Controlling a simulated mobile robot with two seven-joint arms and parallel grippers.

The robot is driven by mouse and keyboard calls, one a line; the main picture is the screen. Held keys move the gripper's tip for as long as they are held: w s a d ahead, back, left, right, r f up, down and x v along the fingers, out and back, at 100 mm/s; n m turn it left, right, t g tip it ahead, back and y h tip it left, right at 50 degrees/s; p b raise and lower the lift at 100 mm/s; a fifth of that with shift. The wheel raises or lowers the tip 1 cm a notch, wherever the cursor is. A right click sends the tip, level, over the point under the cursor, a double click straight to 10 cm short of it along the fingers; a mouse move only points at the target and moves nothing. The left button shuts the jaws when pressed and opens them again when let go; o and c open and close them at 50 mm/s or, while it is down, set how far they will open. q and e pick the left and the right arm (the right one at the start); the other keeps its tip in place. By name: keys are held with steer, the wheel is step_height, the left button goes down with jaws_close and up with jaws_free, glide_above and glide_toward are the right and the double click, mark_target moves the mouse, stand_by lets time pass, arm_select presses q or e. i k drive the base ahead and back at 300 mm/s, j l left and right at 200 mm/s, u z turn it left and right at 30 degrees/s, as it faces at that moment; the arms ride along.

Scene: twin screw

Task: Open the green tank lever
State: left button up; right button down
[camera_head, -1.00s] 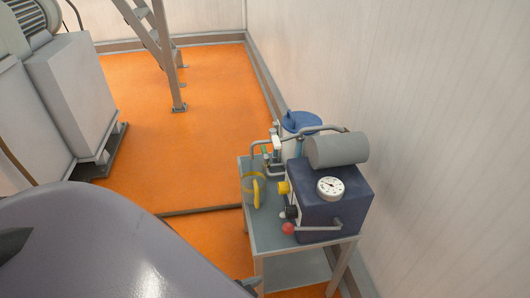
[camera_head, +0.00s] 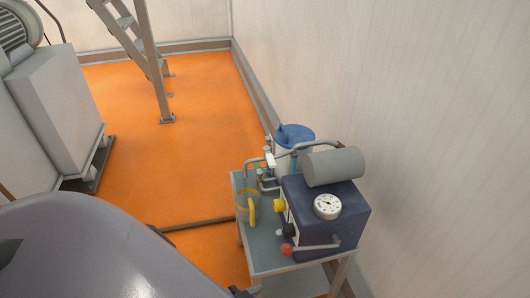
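A blue-lidded tank (camera_head: 293,138) stands at the back of a small metal cart (camera_head: 246,208) by the right wall. Grey pipes and a small white-looking valve handle (camera_head: 270,160) sit just in front of the tank. I cannot make out a clearly green lever; the valve parts are small and partly hidden by pipes. Neither of my grippers can be made out in this view, and nothing is seen touching the cart or the tank.
A dark blue pump box (camera_head: 345,222) with a gauge (camera_head: 327,206), red knob (camera_head: 286,249) and grey cylinder (camera_head: 333,166) fills the cart's right. A yellow-handled part (camera_head: 251,207) is at left. A large grey rounded body (camera_head: 90,250) covers the lower left. Orange floor (camera_head: 165,150) is open behind.

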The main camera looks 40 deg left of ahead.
mark_target(259, 173)
steer(key=j+z, duration=0.15)
steer(key=j, duration=0.35)
steer(key=j+z, duration=0.1)
steer(key=j, duration=0.45)
steer(key=k+j+z, duration=0.15)
steer(key=j, duration=0.35)
steer(key=j+z, duration=0.15)
steer(key=j, duration=0.35)
steer(key=k+j+z, duration=0.1)
steer(key=j, duration=0.4)
steer(key=k+j+z, duration=0.15)
steer(key=j, duration=0.3)
steer(key=k+j+z, duration=0.2)
steer(key=j, duration=0.6)
steer(key=i+j+z, duration=0.2)
steer(key=j, duration=0.6)
steer(key=j+z, duration=0.2)
steer(key=j, duration=0.6)
steer(key=j+z, duration=0.2)
steer(key=j, duration=0.6)
